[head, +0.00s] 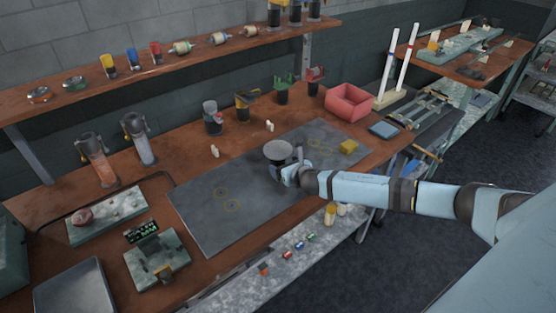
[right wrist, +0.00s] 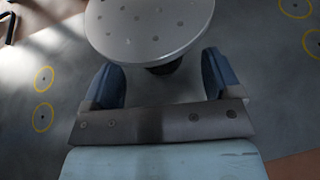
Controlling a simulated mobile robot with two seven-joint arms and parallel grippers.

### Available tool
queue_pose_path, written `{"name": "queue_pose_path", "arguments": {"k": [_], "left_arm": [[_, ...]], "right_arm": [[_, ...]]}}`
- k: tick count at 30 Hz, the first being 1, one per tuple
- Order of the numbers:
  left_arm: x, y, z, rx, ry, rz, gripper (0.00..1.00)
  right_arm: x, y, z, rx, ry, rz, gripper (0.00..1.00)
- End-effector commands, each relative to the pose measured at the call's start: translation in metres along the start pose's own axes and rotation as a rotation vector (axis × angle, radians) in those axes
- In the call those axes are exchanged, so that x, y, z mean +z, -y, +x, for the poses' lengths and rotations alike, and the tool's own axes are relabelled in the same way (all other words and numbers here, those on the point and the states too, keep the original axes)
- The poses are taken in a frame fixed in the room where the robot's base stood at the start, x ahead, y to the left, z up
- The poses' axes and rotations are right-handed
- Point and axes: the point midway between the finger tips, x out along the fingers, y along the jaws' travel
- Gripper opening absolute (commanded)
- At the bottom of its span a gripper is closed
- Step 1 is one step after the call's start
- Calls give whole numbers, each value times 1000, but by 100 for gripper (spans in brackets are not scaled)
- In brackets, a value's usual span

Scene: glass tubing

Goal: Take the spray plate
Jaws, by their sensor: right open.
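The spray plate (head: 278,150) looks to be the round grey disc standing on a dark stem over the dark mat. In the right wrist view the disc (right wrist: 150,25) is pale with several small holes, and a dark part shows under its near edge. My right gripper (head: 287,174) is at the near side of the disc. In the right wrist view my right gripper (right wrist: 162,78) is open, one blue finger on each side below the disc. I cannot tell whether the fingers touch anything. My left gripper is not in view.
A red bin (head: 348,101) stands behind to the right. Bottles and holders line the bench's back, below a shelf (head: 170,65). A balance-like device (head: 157,260) is at front left. The mat's left part is clear.

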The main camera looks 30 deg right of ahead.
Motion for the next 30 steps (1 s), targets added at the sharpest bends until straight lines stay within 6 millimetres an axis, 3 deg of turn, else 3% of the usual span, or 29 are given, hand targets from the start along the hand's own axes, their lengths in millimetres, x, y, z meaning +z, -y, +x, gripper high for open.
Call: {"name": "queue_pose_path", "arguments": {"k": [10, 19, 20, 27, 28, 30], "left_arm": [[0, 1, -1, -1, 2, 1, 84], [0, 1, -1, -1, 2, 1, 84], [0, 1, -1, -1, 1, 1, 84], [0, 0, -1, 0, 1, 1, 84], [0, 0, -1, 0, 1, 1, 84], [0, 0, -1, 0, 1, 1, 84]], "right_arm": [[-3, -1, 45, 0, 0, 1, 84], [-4, -1, 51, 0, -1, 1, 84], [-4, -1, 51, 0, -1, 1, 82], [-4, -1, 51, 0, -1, 1, 27], [-4, -1, 51, 0, -1, 1, 22], [-3, -1, 51, 0, 0, 1, 22]]}}
